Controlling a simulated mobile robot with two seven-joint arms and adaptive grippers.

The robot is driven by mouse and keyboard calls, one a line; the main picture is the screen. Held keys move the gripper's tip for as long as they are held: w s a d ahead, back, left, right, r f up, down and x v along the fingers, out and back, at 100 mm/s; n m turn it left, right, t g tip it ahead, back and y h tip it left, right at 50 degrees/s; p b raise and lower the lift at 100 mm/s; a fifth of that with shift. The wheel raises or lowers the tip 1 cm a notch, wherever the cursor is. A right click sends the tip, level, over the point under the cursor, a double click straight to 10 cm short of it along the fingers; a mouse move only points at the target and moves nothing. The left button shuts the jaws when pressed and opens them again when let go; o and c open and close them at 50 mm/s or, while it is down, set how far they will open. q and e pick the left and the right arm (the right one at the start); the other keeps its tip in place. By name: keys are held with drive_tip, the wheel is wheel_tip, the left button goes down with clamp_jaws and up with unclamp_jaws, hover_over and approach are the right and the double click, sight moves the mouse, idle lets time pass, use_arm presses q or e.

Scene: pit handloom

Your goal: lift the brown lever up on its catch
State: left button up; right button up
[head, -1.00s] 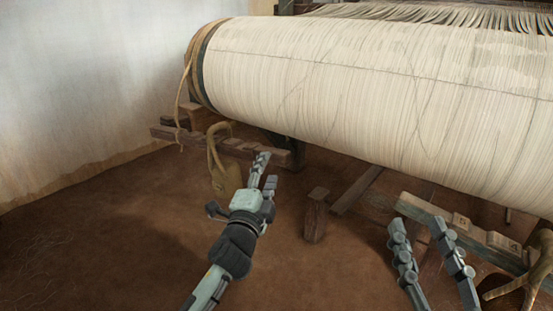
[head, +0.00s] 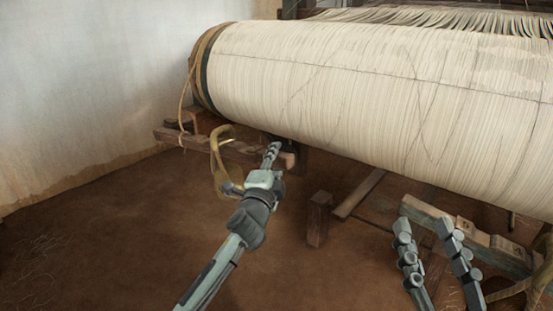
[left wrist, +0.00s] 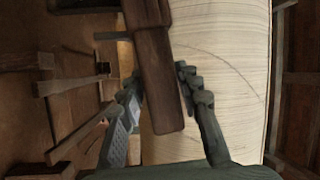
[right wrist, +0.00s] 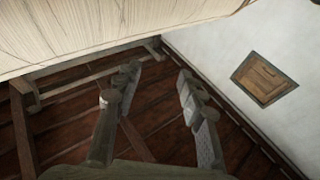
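The brown lever (head: 240,149) is a wooden bar low at the left end of the loom, below the cream warp roll. My left gripper (head: 272,150) is at its right end. In the left wrist view the lever (left wrist: 160,85) lies lengthwise between the two spread fingers (left wrist: 159,75), its blunt end pointing toward the palm. The fingertips are close to both sides; I cannot tell if they touch. The catch cannot be made out clearly. My right gripper (head: 433,235) is open and empty at the lower right; its spread fingers also show in the right wrist view (right wrist: 158,78).
The warp roll (head: 370,95) hangs just above the lever. A tan loop (head: 216,165) hangs left of my left gripper. A short wooden post (head: 318,220) stands to its right. A wooden beam (head: 470,235) lies behind my right gripper. The brown floor (head: 110,230) is clear at left.

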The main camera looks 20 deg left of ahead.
use_arm(q)
clamp_jaws()
drive_tip(key=shift+f, duration=0.1)
use_arm(e)
drive_tip(key=shift+f, duration=0.1)
use_arm(q)
drive_tip(key=shift+f+b, duration=0.55)
drive_tip(key=shift+b, duration=0.1)
drive_tip(key=shift+f, duration=0.25)
use_arm(e)
drive_tip(key=shift+s+d+r+t, duration=0.25)
drive_tip(key=shift+r+t, duration=0.3)
drive_tip(key=shift+r, duration=0.15)
drive_tip(key=shift+s+d+r+t, duration=0.15)
drive_tip(key=shift+d+r+t, duration=0.1)
drive_tip(key=shift+r+t, duration=0.35)
use_arm(q)
drive_tip(key=o, duration=0.5)
unclamp_jaws()
drive_tip(key=shift+s, duration=0.1)
drive_tip(key=shift+o, duration=0.2)
drive_tip(key=s+f, duration=0.1)
drive_tip(key=s, duration=1.1)
drive_tip(key=shift+d+f, duration=0.15)
drive_tip(key=shift+d, duration=0.3)
drive_tip(key=shift+w, duration=0.1)
